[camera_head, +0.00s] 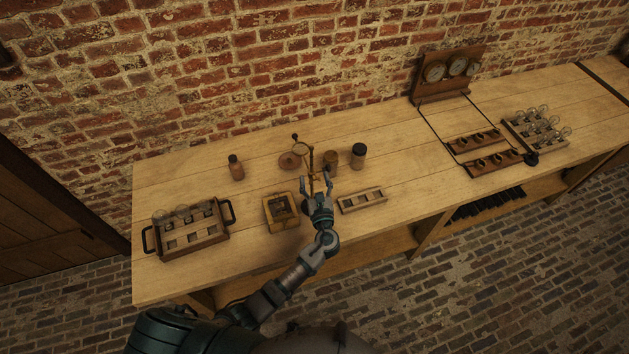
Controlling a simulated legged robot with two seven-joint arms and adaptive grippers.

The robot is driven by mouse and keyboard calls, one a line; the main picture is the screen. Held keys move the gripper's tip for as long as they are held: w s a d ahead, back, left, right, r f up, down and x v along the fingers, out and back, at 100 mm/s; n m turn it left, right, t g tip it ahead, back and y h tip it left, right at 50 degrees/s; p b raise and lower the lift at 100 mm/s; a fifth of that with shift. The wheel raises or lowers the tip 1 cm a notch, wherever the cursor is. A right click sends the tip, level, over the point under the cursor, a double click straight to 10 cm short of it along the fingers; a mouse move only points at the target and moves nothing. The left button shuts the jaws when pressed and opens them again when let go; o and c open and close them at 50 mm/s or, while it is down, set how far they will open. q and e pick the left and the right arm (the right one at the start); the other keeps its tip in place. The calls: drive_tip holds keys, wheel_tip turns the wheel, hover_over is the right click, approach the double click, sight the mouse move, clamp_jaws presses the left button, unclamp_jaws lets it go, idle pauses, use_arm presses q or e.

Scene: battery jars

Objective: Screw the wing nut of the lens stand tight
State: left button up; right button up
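The lens stand (311,161) is at the middle of the bench, a thin brass upright with a round lens ring (300,148) near its top left. My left gripper (316,179) reaches in from the front, at the lower part of the stand. Its two fingers are spread apart, one on each side of the stand's lower part in the picture. I cannot tell whether they touch it. The wing nut is too small or hidden behind the fingers to make out. My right gripper is not in view.
A brown bottle (236,170), wooden pot (330,162) and dark-capped jar (358,157) stand near the stand. A wooden box (270,214) and slotted tray (362,201) flank my gripper. A handled crate (190,246) is left. A gauge board (447,84) and jar racks (490,163) are right.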

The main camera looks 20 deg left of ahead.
use_arm(q)
drive_tip(key=shift+s+d, duration=0.3)
drive_tip(key=v, duration=1.1)
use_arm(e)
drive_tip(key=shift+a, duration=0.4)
